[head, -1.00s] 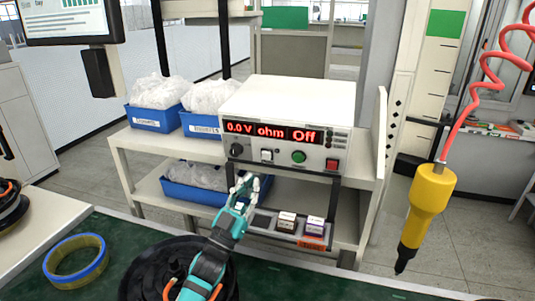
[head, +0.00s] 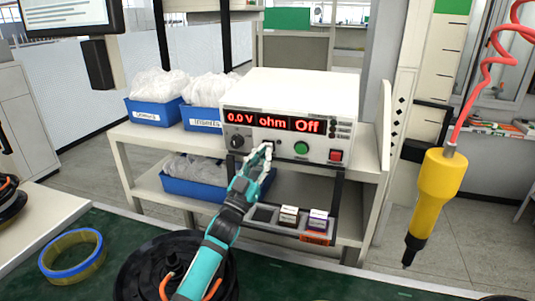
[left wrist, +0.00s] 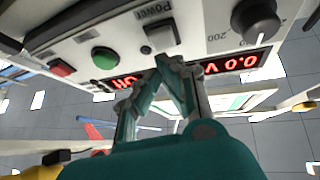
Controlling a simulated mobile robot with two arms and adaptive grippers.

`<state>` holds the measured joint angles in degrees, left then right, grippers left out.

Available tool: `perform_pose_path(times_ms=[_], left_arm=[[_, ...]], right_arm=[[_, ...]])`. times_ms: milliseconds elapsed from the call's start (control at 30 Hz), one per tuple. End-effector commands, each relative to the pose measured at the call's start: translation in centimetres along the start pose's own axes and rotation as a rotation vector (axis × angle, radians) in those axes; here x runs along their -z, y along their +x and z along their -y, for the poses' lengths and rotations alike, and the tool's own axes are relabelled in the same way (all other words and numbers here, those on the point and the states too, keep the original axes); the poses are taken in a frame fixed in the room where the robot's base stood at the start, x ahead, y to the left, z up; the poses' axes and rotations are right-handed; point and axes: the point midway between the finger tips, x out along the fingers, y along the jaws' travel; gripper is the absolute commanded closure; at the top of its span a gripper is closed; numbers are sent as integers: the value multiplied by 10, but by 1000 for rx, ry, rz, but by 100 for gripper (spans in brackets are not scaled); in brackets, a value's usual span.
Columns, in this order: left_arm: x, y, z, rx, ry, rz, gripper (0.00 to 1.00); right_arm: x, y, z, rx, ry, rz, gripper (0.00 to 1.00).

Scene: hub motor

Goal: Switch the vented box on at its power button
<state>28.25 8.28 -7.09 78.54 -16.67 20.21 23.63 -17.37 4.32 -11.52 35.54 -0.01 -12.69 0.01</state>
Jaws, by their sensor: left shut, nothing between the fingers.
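The white vented box (head: 290,92) stands on the shelf unit, and its red display reads "0.0 V ohm Off". In the left wrist view its front panel shows the word "Power" beside a dark-framed power button (left wrist: 160,36). My left gripper (head: 265,152) is shut and empty, reaching up to the front panel and partly covering the power button in the head view. In the left wrist view the teal fingers (left wrist: 172,64) end close to the button; I cannot tell whether they touch it. My right gripper is not in view.
A green button (head: 301,149), a red switch (head: 336,156) and a black knob (head: 237,142) sit on the same panel. Blue bins (head: 156,112) stand left of the box. A yellow tool (head: 437,190) hangs at right. A black hub (head: 140,265) lies below my arm.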

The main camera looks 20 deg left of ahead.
Motion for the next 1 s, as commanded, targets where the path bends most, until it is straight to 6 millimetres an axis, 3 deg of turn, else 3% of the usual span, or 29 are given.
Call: perform_pose_path(times_ms=[133,1000], left_arm=[[-2,4,1,0,0,1,100],[-2,3,1,0,0,1,100]], right_arm=[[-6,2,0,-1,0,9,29],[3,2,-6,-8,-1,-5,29]])
